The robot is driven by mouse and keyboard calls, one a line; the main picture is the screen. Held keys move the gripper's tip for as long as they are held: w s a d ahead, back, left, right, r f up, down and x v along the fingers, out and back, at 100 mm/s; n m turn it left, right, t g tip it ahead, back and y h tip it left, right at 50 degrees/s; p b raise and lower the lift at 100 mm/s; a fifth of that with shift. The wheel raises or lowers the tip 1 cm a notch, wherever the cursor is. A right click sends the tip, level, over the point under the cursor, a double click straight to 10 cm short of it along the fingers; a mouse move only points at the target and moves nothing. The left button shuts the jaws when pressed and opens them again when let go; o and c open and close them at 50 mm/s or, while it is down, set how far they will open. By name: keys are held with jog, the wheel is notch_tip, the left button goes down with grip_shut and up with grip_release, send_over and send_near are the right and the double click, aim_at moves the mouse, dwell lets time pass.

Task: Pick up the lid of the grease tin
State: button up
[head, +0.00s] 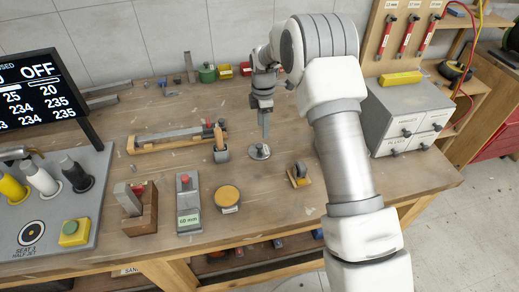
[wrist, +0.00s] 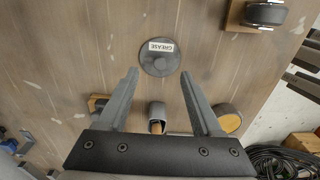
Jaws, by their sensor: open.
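The grease tin's lid shows in the wrist view as a round dark grey disc (wrist: 158,63) with a white GREASE label at its upper edge. In the head view the small grey round tin top (head: 259,152) lies on the middle of the workbench. My gripper (wrist: 158,74) is open and empty, its two fingers spread and pointing towards the disc. In the head view my gripper (head: 265,134) points down just above the grey top. The tin's side is mostly hidden from above.
A cup with a wooden handle (head: 221,150) stands left of the tin. A yellow-topped round tin (head: 227,196) is nearer the front, and a small wooden block (head: 299,175) is at right. Grey drawers (head: 404,115) stand further right. Bare bench surrounds the grease tin.

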aim_at(259, 145)
notch_tip(259, 145, down, 3)
jog(key=shift+r, duration=0.15)
jog(key=f, duration=0.2)
jog(key=a+f+p, duration=0.1)
jog(key=f, duration=0.1)
jog(key=shift+s+a, duration=0.1)
jog(key=shift+s, duration=0.15)
jog(key=shift+f, duration=0.6)
grip_shut()
